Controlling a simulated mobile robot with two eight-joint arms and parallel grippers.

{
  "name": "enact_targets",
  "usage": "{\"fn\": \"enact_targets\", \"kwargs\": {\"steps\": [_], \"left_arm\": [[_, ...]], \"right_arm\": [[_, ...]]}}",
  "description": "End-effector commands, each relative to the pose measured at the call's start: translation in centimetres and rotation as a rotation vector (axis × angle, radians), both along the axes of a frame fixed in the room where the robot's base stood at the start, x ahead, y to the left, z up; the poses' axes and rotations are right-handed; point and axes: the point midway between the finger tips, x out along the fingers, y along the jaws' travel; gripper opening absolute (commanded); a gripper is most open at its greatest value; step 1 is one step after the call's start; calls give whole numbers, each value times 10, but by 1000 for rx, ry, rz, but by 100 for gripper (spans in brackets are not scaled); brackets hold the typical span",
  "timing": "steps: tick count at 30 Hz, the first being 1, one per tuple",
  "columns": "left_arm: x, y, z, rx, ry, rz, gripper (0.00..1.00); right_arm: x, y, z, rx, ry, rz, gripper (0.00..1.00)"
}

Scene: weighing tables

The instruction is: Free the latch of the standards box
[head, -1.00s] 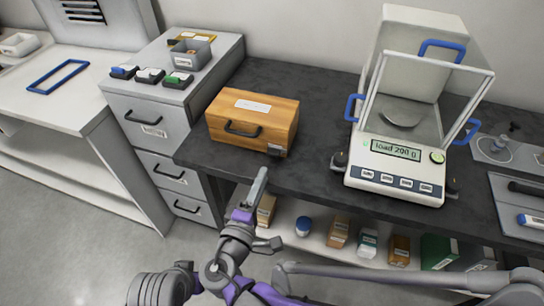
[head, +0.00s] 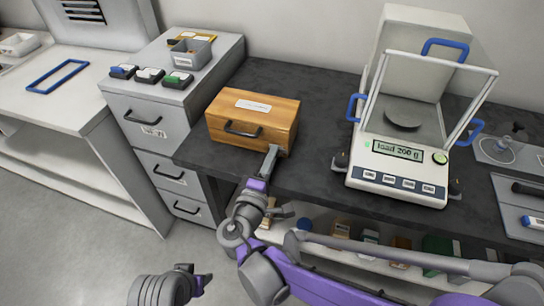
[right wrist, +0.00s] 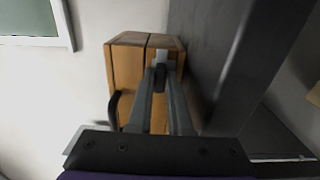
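The standards box (head: 225,123) is a wooden box with a white label and a dark front handle, closed on the dark bench. Its small grey latch (right wrist: 161,56) is at the right end of the front, largely hidden by my gripper in the head view. My right gripper (head: 272,160) reaches up to that corner. In the right wrist view its two fingers (right wrist: 160,84) are close together, with a dark part of the latch between their tips. My left gripper (head: 200,282) is low at the bottom left, empty-looking and away from the box; its fingers are unclear.
A balance (head: 397,180) with a glass shield and blue handles stands right of the box, its display reading about 200 g. A grey drawer cabinet (head: 150,110) stands left. Small boxes sit on the shelf below. The bench behind the box is clear.

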Motion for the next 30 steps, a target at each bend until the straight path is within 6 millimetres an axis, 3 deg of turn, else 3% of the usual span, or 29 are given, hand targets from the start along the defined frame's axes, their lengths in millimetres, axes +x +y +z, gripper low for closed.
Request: {"fn": "enact_targets", "kwargs": {"steps": [25,26,27,30], "left_arm": [[0,0,9,0,-3,0,50],[0,0,9,0,-3,0,50],[0,0,9,0,-3,0,50],[0,0,9,0,-3,0,50]], "right_arm": [[0,0,0,-163,53,0,0],[0,0,0,-163,53,0,23],[0,0,0,-163,53,0,30],[0,0,0,-162,53,0,30]]}}
